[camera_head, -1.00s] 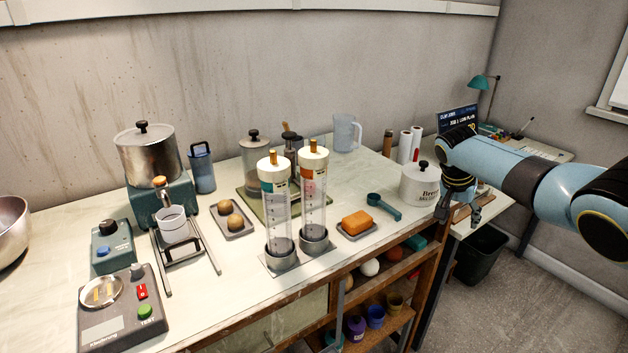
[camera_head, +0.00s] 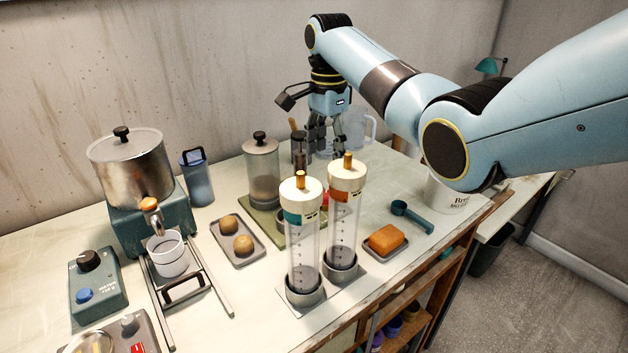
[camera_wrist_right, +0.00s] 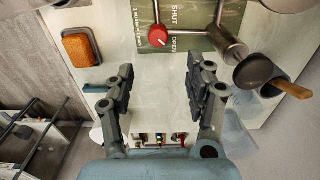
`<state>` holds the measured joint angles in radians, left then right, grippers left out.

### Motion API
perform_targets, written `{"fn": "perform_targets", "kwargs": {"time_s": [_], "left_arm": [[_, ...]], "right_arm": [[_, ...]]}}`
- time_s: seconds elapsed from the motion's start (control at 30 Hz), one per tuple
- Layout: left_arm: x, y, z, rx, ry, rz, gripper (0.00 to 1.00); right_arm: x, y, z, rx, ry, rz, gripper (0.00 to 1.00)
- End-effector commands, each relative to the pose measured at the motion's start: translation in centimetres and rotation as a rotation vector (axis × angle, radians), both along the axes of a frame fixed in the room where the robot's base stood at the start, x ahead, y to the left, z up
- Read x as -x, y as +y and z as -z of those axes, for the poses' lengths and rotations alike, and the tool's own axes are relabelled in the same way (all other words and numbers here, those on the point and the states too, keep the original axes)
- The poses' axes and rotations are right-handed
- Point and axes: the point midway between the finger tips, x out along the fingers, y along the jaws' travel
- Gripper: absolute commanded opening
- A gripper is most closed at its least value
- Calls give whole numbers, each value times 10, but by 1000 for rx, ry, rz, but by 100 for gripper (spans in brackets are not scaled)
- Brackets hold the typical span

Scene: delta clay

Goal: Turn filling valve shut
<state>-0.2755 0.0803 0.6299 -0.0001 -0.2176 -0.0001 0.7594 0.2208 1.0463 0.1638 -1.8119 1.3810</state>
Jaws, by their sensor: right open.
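The valve with a red round knob (camera_wrist_right: 158,36) and a white mark sits by a green plate (camera_wrist_right: 232,22) lettered SHUT and OPEN in the right wrist view. I cannot tell which word the mark points to. In the head view a bit of the red knob (camera_head: 325,197) shows between two clear cylinders, which hide most of it. My right gripper (camera_head: 325,142) hangs over the back of the bench, fingers down. In the wrist view its fingers (camera_wrist_right: 165,80) are spread and empty, apart from the knob. My left gripper is not in view.
Two upright clear cylinders (camera_head: 303,250) (camera_head: 343,225) stand in front of the valve. An orange block (camera_head: 386,238) and a teal scoop (camera_head: 412,214) lie to the right.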

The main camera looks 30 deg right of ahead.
Motion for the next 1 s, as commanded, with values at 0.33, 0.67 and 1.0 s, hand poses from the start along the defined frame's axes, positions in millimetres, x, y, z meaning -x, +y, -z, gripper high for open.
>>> {"fn": "perform_targets", "kwargs": {"time_s": [0.33,0.67,1.0], "left_arm": [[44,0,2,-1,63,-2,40],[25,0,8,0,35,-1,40],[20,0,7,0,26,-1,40]], "right_arm": [[2,2,55,-2,7,-2,54],[1,1,103,-2,2,-2,54],[1,1,108,-1,0,-2,54]]}}
